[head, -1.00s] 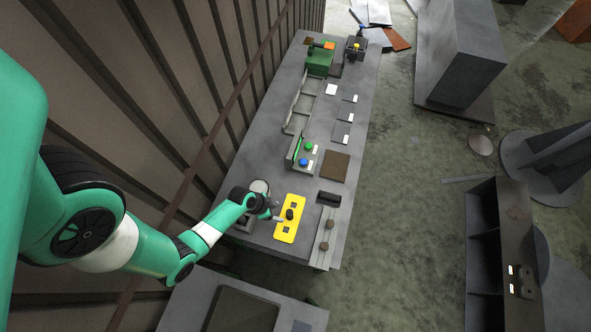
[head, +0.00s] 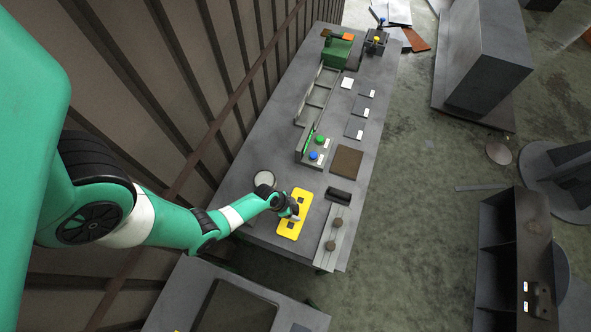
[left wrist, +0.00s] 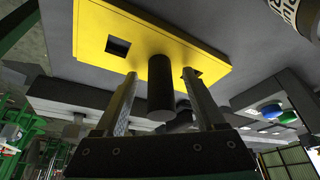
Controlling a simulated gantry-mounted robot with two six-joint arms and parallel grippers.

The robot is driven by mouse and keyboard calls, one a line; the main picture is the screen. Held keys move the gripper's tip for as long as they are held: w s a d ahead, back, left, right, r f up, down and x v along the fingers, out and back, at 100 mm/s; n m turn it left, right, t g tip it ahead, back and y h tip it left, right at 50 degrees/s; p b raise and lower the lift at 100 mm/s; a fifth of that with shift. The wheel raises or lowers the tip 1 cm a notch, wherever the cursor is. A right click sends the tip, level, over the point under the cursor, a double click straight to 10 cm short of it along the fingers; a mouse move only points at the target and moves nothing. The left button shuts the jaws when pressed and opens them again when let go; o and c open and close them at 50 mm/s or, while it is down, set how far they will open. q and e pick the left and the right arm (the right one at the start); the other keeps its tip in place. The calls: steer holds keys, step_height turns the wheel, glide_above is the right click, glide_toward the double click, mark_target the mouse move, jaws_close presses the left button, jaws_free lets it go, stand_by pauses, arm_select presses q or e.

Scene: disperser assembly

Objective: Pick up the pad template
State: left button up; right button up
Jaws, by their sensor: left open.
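The pad template appears to be the yellow plate (head: 289,230) with square holes and a black upright knob, lying flat on the near part of the grey table. It also shows in the left wrist view (left wrist: 105,28), with its black cylindrical knob (left wrist: 160,90). My left gripper (head: 295,213) is over the plate. In the left wrist view its two fingers (left wrist: 160,72) are open, one on each side of the knob, with visible gaps. I cannot tell how deep the knob sits between them. My right gripper is not in view.
A round white-topped item (head: 264,178) stands left of the plate. A small dark tray (head: 339,196) and a grey strip with brown round pieces (head: 333,240) lie to the right. A fixture with green and blue buttons (head: 313,155) and a brown square (head: 347,161) lie beyond.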

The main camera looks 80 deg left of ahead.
arm_select(q)
steer(key=shift+w+f, duration=0.15)
steer(key=shift+f, duration=0.2)
jaws_close()
stand_by(1.2)
